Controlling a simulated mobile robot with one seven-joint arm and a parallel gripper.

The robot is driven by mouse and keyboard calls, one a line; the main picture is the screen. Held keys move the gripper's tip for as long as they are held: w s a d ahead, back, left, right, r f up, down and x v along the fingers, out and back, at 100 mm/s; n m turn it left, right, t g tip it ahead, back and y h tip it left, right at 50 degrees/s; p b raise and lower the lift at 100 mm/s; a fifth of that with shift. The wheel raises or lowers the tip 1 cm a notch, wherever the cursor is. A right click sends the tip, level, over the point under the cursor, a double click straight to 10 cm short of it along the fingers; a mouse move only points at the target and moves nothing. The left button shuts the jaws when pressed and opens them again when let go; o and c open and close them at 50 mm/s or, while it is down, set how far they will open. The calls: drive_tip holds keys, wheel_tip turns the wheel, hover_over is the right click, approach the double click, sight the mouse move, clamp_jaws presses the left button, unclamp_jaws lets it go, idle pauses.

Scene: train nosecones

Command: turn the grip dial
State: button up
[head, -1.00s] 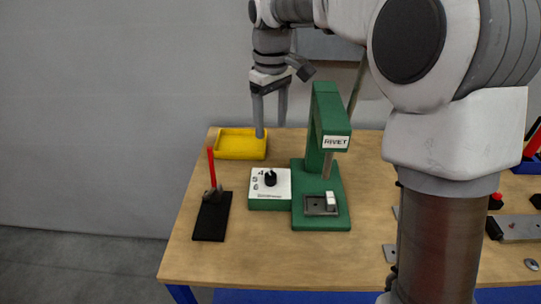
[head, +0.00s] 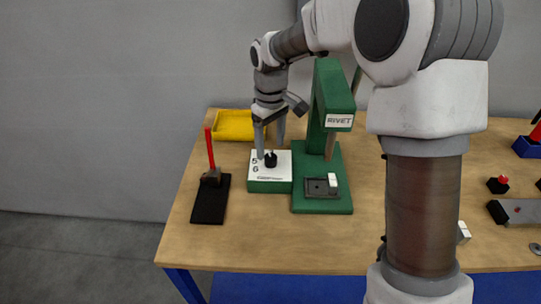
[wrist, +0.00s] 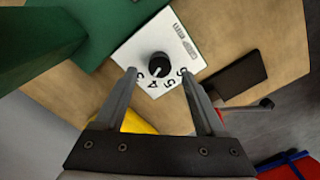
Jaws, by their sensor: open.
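The grip dial is a small black knob (head: 271,160) on a white-topped green box (head: 270,186). Numbers are printed around it; 5 and 6 show in the head view, with others partly hidden. In the wrist view the knob (wrist: 159,65) has a white pointer mark and sits just beyond and between my fingertips. My gripper (head: 270,150) points down at the dial, open and empty. In the wrist view its two fingers (wrist: 160,78) stand apart on either side of the knob's near side; I cannot tell whether they touch the panel.
A green press (head: 332,90) marked RIVET stands close on the right of the dial box. A black stand with a red handle (head: 209,200) is on the left. A yellow tray (head: 233,126) lies behind. Bare table is in front.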

sight(271, 157)
drive_tip(key=shift+f, duration=1.85)
clamp_jaws()
